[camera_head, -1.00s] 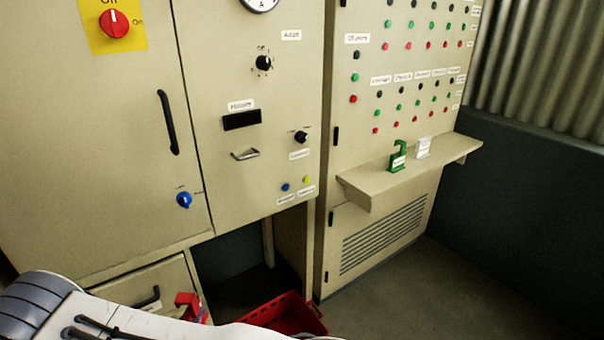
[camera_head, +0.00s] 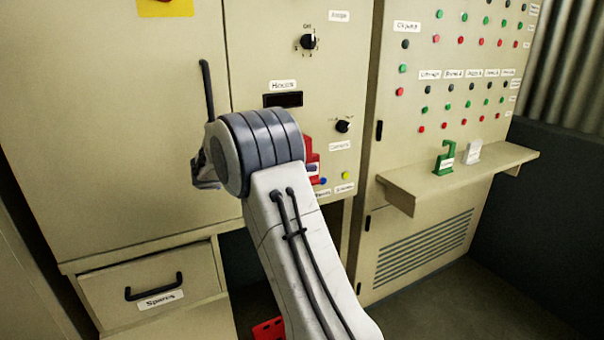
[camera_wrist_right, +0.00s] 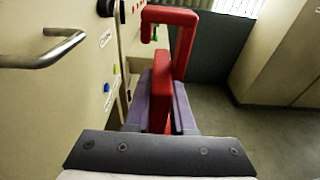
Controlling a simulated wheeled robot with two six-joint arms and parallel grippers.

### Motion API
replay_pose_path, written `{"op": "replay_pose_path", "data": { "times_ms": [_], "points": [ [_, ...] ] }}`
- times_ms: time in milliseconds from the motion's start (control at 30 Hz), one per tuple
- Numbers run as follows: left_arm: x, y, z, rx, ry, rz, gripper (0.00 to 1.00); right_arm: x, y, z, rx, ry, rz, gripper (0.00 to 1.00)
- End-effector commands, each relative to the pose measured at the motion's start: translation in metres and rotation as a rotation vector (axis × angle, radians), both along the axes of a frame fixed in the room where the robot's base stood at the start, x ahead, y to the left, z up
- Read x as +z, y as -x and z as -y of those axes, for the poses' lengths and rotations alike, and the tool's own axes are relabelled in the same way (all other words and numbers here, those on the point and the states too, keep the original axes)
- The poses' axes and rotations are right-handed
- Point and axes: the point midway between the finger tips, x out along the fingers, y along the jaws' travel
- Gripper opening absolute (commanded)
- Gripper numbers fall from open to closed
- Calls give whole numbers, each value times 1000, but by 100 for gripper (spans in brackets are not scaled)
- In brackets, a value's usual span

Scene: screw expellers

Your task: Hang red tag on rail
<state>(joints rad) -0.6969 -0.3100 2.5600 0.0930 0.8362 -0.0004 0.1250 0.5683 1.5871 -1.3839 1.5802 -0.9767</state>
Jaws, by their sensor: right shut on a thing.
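The red tag (camera_head: 309,160) shows in the head view just right of my right wrist, in front of the cabinet panel, with part of a white label visible. In the right wrist view the red tag (camera_wrist_right: 182,45) is a hook shape standing upright, its open side to the left. My right gripper (camera_wrist_right: 164,108) is shut on its lower part. The rail (camera_wrist_right: 42,56), a metal bar on the cabinet front, is at the left in the wrist view. The tag is apart from it. In the head view my wrist hides the rail and the fingertips. My left gripper is not in view.
A green tag (camera_head: 445,160) and a white tag (camera_head: 473,152) stand on the shelf (camera_head: 400,188) at right. Knobs (camera_head: 343,127) and a black door handle (camera_head: 207,90) stick out of the cabinet. A red crate (camera_head: 268,329) is low down, partly hidden.

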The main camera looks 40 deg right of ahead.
Motion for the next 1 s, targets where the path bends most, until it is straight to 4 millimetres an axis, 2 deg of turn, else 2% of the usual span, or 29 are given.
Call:
{"op": "replay_pose_path", "data": {
  "times_ms": [167, 1000],
  "points": [
    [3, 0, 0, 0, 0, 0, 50, 2, -8, 2, -1, 1, 0, 0],
    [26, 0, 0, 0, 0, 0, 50, 2, -74, 17, 1, 0, -1, 0]
  ]
}}
